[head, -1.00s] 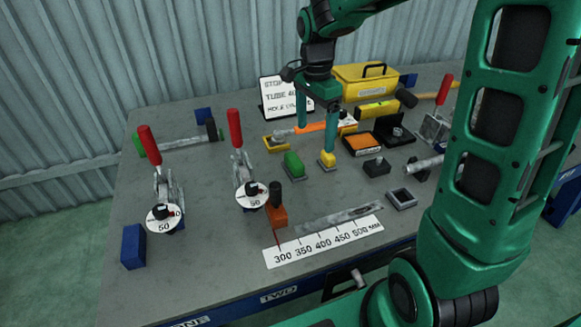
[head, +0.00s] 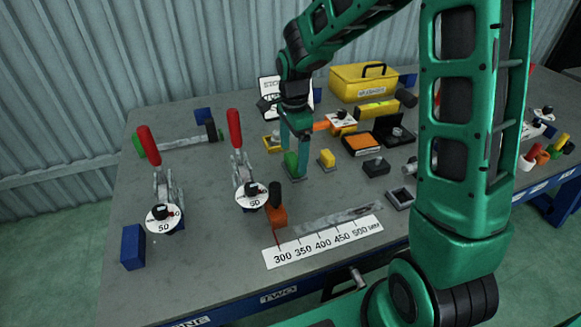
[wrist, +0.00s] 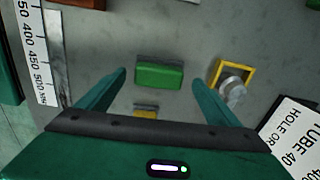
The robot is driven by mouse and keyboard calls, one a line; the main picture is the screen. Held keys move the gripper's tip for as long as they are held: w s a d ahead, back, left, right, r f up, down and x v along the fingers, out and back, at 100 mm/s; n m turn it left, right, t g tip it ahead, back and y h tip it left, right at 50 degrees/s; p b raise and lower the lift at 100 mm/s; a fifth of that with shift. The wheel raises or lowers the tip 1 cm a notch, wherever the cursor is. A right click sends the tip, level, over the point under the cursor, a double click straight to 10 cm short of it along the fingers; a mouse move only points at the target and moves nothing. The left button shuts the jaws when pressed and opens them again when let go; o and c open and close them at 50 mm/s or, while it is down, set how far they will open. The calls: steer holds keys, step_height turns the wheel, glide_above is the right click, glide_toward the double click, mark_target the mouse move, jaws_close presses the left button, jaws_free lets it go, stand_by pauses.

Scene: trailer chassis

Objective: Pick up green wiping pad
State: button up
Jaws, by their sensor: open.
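The green wiping pad (head: 290,164) is a small green block on the grey table, left of a yellow pad (head: 326,158). My gripper (head: 295,150) is over the green pad in the head view, and its fingers partly hide it. In the wrist view the green pad (wrist: 160,74) lies between the two spread fingers of my gripper (wrist: 160,82), with bare table showing on each side. The gripper is open and empty. The height of the fingertips above the table is hard to tell. The yellow pad (wrist: 145,110) shows partly below the green one.
A yellow tray with a metal part (wrist: 232,82) lies right of the green pad in the wrist view. A red-handled clamp (head: 236,135) and an orange block (head: 277,212) stand to the left and front. Black blocks and a yellow toolbox (head: 360,84) are right and behind.

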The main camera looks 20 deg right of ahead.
mark_target(294, 159)
steer(key=shift+f, duration=1.7)
steer(key=c, duration=1.1)
steer(key=shift+d, duration=0.1)
steer(key=shift+r, duration=0.15)
step_height(294, 159, up, 10)
steer(key=shift+f, duration=0.1)
steer(key=o, duration=0.6)
steer(key=c, duration=0.4)
steer(key=shift+o, duration=0.2)
